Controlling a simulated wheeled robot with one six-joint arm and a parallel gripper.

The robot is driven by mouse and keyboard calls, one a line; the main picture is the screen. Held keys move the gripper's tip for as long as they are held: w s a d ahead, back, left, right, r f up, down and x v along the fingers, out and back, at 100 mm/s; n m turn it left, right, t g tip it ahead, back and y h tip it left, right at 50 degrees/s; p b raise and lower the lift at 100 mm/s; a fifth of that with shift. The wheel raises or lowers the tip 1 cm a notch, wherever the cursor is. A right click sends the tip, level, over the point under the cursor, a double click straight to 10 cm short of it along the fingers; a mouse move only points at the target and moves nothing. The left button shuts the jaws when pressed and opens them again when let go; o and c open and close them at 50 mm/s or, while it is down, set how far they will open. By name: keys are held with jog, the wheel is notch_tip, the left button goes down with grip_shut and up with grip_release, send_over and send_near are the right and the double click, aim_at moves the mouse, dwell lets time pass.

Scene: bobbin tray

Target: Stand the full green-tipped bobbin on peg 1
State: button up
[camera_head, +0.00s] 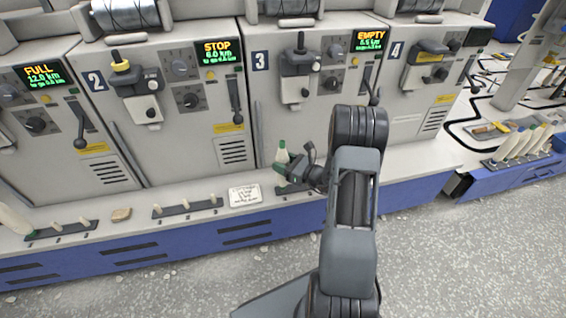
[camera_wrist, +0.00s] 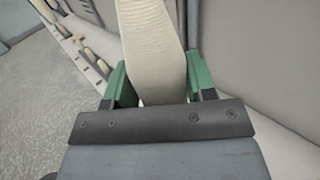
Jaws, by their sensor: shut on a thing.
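My gripper (camera_head: 284,168) is shut on a pale bobbin (camera_head: 282,154), above the ledge in front of machine 3. The bobbin shows a green tip in the head view. In the wrist view, the green fingers of my gripper (camera_wrist: 158,84) sit on both sides of the cream, wound bobbin (camera_wrist: 153,40); its ends are hidden or out of frame there. Peg strips stand along the ledge: one at the far left (camera_head: 62,233), one in front of machine 2 (camera_head: 187,208), and one partly hidden by my gripper (camera_head: 292,188). The small peg labels are too small to read.
A white note card (camera_head: 245,196) and a tan block (camera_head: 121,214) lie on the ledge. Another pale bobbin (camera_head: 14,218) is at the far left edge. Several bobbins stand in a blue tray (camera_head: 515,177) at the right. Machine fronts rise behind the ledge.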

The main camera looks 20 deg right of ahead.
jog(key=shift+f+b, duration=0.45)
jog(key=shift+f, duration=0.15)
jog(key=o, duration=0.7)
jog(key=shift+p+v, duration=0.6)
jog(key=shift+v, duration=4.9)
